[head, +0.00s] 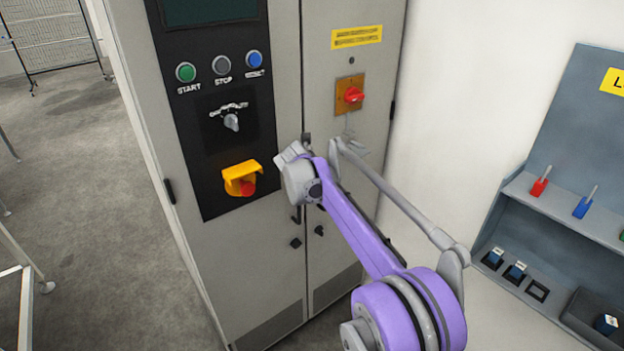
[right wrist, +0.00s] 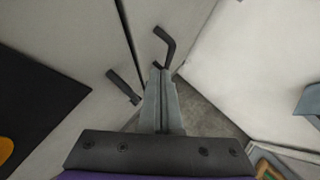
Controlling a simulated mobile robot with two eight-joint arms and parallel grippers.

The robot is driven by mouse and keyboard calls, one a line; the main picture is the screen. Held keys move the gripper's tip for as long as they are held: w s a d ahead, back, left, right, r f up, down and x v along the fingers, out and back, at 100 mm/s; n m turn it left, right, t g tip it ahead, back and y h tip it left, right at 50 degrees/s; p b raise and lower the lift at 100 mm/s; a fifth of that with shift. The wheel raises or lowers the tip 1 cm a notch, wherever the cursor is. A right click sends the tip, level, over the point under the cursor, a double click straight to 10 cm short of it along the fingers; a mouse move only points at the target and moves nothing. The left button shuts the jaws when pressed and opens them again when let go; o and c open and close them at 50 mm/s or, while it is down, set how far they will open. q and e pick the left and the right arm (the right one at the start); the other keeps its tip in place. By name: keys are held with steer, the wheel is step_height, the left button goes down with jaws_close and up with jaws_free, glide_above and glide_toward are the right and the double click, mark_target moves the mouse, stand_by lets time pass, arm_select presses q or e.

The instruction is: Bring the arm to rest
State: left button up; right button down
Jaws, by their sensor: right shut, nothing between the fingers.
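My right arm reaches up from the bottom right in the head view, in front of the grey control cabinet (head: 262,275). In the right wrist view my right gripper (right wrist: 158,78) has its two grey fingers together with nothing between them. Its fingertips appear close to the black cabinet handles (right wrist: 165,45) and (right wrist: 124,86); I cannot tell whether they touch. In the head view the arm's wrist end covers part of the cabinet doors, and the fingertips cannot be made out clearly. My left gripper is not in view.
The cabinet carries a green start button (head: 186,72), a yellow-shrouded red stop (head: 241,180) and a red rotary switch (head: 353,95). A grey wall station (head: 575,215) with red and blue locks stands right. Grey floor (head: 85,200) lies open at left.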

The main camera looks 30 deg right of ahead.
steer(key=s+r, duration=0.6)
steer(key=s+a+f+m+y, duration=0.2)
steer(key=s+a+f+m, duration=0.4)
steer(key=s+m, duration=0.3)
steer(key=s+a+f+m+y, duration=0.2)
steer(key=s+a+f+m, duration=0.4)
steer(key=s+m, duration=0.3)
steer(key=s+a+f+m+g+y, duration=0.1)
steer(key=s+a+f+m, duration=0.5)
steer(key=s, duration=1)
steer(key=a+m+y, duration=0.1)
steer(key=m, duration=0.2)
steer(key=shift+a+f+p, duration=0.3)
steer(key=shift+a+f, duration=0.1)
steer(key=shift+s, duration=0.1)
